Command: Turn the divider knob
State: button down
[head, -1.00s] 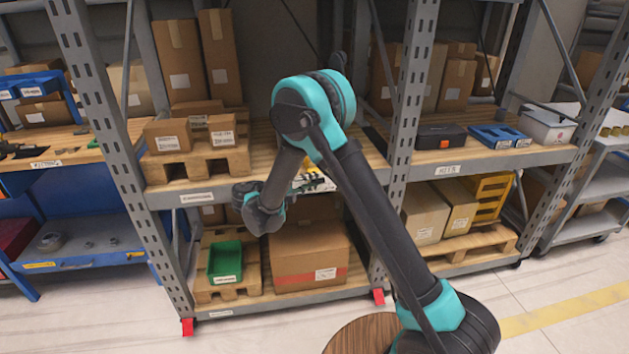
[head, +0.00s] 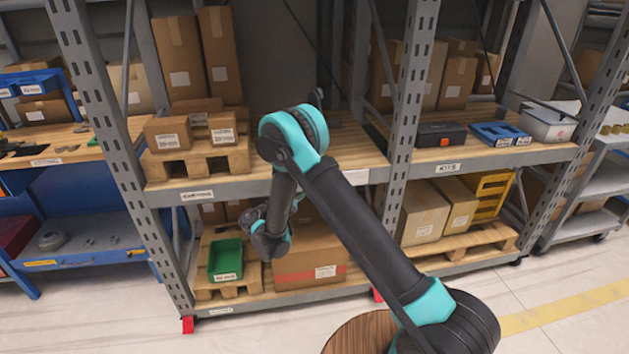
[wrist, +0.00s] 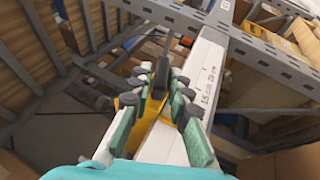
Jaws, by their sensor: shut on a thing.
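In the wrist view my gripper (wrist: 162,88) has its green-edged fingers drawn in on both sides of a dark upright piece, which I take to be the divider knob (wrist: 162,72). A yellow part (wrist: 156,133) shows between the fingers, below the dark piece. How firmly the fingertips touch the knob is hard to see. In the head view my arm's wrist hangs in front of the middle shelf bay, and my fingers and the knob are hidden behind it.
A pale labelled shelf beam (wrist: 207,75) runs close beside my right finger. In the head view a green bin (head: 226,260) and a large carton (head: 315,262) stand on the lower shelf. Small boxes on a pallet (head: 196,160) stand on the shelf above.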

jog(key=c, duration=1.6)
grip_release()
jog(key=shift+o, duration=0.2)
jog(key=v, duration=1.2)
jog(key=shift+f, duration=0.1)
